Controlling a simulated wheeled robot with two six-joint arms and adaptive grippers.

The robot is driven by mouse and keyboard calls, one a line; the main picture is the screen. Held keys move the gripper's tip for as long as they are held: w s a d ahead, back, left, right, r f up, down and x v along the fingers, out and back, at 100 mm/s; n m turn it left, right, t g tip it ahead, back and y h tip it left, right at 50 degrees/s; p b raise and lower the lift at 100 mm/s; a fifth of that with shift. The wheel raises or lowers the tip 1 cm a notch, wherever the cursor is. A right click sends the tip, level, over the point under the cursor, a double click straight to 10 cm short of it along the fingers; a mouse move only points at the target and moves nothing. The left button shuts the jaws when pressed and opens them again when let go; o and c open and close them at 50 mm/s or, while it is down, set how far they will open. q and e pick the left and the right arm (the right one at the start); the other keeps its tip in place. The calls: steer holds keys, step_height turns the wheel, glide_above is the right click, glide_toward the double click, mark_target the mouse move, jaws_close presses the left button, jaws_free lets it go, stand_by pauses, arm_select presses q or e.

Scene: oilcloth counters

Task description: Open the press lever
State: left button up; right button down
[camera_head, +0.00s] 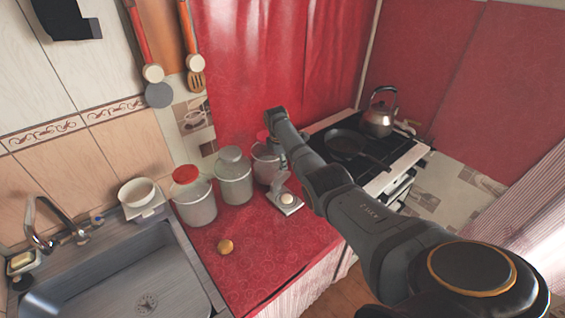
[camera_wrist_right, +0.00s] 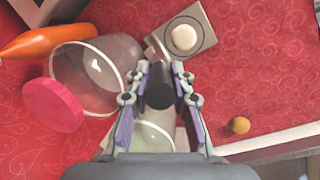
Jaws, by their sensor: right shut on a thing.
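The press (camera_head: 287,200) is a small grey plate with a round white piece on the red counter, right of the jars. It also shows in the right wrist view (camera_wrist_right: 183,38), near the top. My right gripper (camera_wrist_right: 160,88) has its two fingers on either side of a dark round end, which looks like the end of the press lever (camera_wrist_right: 160,96). The gripper is shut on it. My left gripper does not show clearly.
An orange-brown ball (camera_head: 226,246) lies in front. A sink (camera_head: 120,275) is left; a stove with a pan (camera_head: 345,143) and kettle (camera_head: 379,119) is right.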

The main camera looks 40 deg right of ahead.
steer(key=shift+w, duration=0.15)
steer(key=c, duration=1.2)
jaws_free()
steer(key=shift+o, duration=0.2)
steer(key=v, duration=1.2)
steer(key=shift+a, duration=0.1)
